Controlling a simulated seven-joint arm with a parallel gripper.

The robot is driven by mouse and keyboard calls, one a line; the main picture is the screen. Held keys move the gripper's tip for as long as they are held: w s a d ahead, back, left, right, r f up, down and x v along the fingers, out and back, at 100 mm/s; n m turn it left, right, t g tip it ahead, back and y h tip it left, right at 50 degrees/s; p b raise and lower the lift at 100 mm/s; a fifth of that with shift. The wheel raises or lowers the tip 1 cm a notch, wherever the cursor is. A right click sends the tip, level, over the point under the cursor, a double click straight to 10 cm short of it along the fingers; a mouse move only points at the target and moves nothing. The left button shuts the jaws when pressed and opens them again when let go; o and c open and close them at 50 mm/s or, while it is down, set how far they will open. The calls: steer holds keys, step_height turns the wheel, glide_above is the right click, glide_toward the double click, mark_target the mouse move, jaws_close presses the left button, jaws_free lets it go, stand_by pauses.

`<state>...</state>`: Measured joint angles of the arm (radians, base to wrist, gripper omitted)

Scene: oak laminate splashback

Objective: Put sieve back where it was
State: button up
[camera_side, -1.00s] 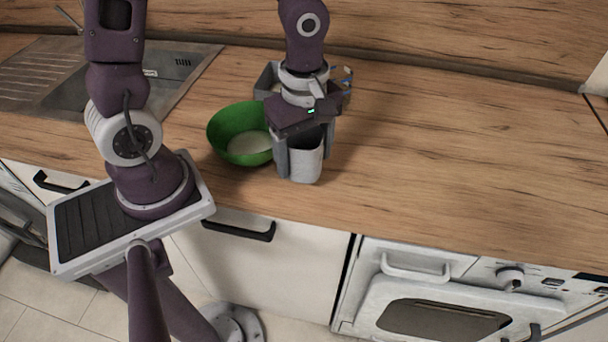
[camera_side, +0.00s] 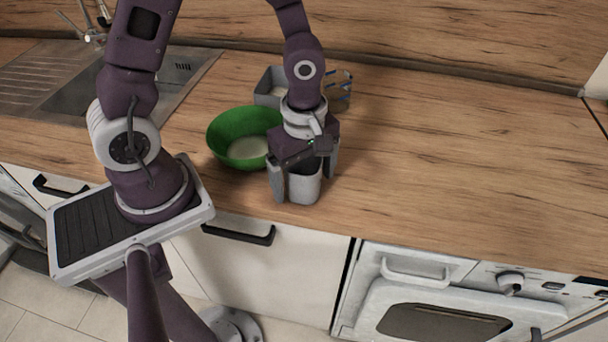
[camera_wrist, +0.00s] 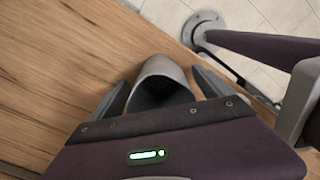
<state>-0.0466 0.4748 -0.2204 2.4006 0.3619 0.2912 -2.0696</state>
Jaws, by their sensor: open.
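The grey, cup-shaped sieve (camera_side: 304,187) appears to stand upright on the wooden counter, close to its front edge. It also shows in the wrist view (camera_wrist: 158,72), with its dark hollow inside partly visible. My gripper (camera_side: 303,176) is open, with one finger on each side of the sieve. In the wrist view the fingers of my gripper (camera_wrist: 164,88) are spread with gaps beside the sieve wall. The gripper body hides part of the sieve's upper rim in the side view.
A green bowl (camera_side: 226,127) with pale contents stands just left of the gripper. Behind are a grey square container (camera_side: 268,82) and a patterned box (camera_side: 341,92), partly hidden by my arm. A sink (camera_side: 85,88) is at the far left. The counter to the right is clear.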

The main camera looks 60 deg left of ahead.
step_height(320, 180, up, 13)
steer(key=shift+s+f, duration=0.1)
steer(key=shift+f, duration=0.1)
steer(key=s+a+r+m+t, duration=0.2)
steer(key=s+r+m+t, duration=0.3)
steer(key=m, duration=1.3)
steer(key=s+r, duration=0.3)
steer(key=s, duration=0.1)
steer(key=shift+s+a+r+t, duration=0.3)
steer(key=shift+a+r, duration=0.1)
